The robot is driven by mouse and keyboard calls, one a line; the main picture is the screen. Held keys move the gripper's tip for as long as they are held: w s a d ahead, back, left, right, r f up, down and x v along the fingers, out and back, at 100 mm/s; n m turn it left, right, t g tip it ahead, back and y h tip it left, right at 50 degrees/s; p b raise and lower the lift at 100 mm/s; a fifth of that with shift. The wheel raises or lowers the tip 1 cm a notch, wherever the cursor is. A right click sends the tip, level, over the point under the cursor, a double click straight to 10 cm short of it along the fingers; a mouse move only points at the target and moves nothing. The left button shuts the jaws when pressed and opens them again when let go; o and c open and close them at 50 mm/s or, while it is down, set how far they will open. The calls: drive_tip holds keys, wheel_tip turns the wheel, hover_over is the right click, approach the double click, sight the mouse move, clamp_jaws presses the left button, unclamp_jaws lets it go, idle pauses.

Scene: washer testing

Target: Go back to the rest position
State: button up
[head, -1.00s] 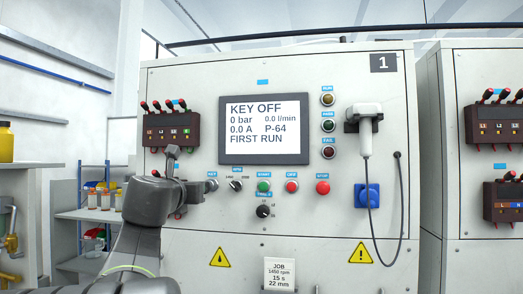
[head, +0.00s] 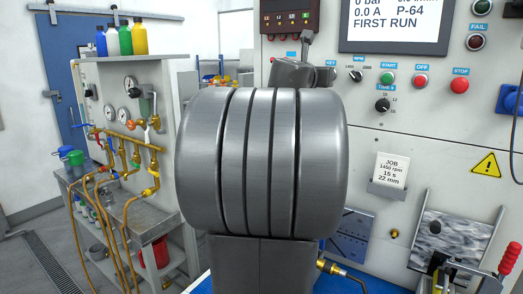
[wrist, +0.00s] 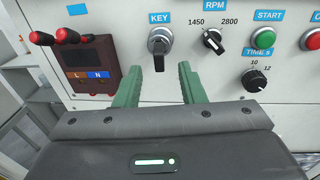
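My gripper (wrist: 154,82) is open in the wrist view, its two green fingers apart with nothing between the pads. It points at the panel just below the key switch (wrist: 159,41), a round metal switch under the blue KEY label. The fingertips sit on either side below the switch; I cannot tell whether they touch the panel. In the head view my large grey arm link fills the middle and hides the key switch and the gripper's fingers. The display (head: 397,22) is cut off at the top and reads 0 bar, 0.0 A, P-64, FIRST RUN.
The panel carries an RPM knob (wrist: 212,40), a green START button (wrist: 264,45), a red STOP button (head: 460,85) and a lever box (wrist: 92,62). A JOB card (head: 391,170) hangs below. A clamp fixture (head: 450,245) stands lower right. A piping bench (head: 130,180) is left.

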drive_tip(key=p+x, duration=0.1)
drive_tip(key=x, duration=0.6)
drive_tip(key=shift+w+f, duration=0.1)
drive_tip(key=shift+m, duration=0.3)
